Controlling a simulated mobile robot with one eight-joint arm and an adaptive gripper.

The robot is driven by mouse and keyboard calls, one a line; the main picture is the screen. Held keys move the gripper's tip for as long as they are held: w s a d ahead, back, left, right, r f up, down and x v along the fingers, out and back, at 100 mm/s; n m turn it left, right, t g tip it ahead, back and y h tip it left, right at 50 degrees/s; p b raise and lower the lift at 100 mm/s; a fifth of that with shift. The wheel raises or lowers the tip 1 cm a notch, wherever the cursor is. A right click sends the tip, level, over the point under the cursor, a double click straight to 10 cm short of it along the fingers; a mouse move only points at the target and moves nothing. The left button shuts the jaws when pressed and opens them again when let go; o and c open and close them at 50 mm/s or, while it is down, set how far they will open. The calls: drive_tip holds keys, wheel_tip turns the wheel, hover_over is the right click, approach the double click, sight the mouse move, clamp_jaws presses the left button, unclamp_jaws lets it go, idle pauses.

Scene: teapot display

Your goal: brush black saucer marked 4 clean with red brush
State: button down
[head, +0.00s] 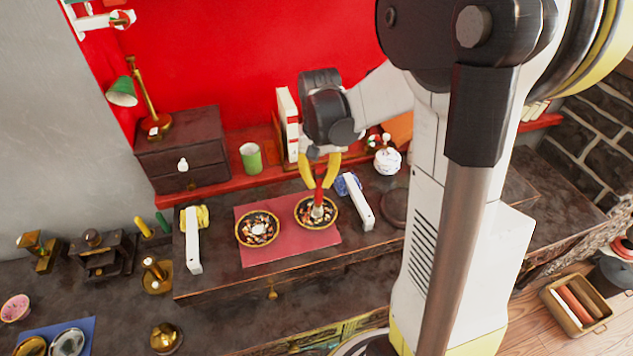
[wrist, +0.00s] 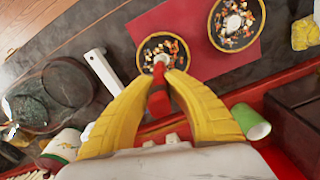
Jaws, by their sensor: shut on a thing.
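My gripper (head: 320,180) is shut on the red brush (head: 318,196), its yellow fingers on either side of the handle. The brush points down, and its pale tip is over or in the right black saucer (head: 334,222); I cannot tell if it touches. That saucer has a yellow rim and holds pale and orange bits. A similar black saucer (head: 240,233) beside it on the left holds bits around a white centre. I cannot read a number on either. In the wrist view the brush (wrist: 158,101) reaches the nearer saucer (wrist: 145,62); the other saucer (wrist: 215,30) is up and right.
Both saucers stand on a red mat (head: 288,252). White bars flank it, left (head: 193,240) and right (head: 358,203), with a yellow cloth (head: 203,214) and a blue cloth (head: 342,186) by them. A green cup (head: 251,158) and a white pot (head: 387,161) stand behind.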

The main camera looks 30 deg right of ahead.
sight(319, 168)
drive_tip(key=shift+w, duration=0.5)
drive_tip(key=shift+s, duration=0.7)
drive_tip(key=shift+r+p, duration=2.25)
drive_tip(key=shift+r, duration=0.8)
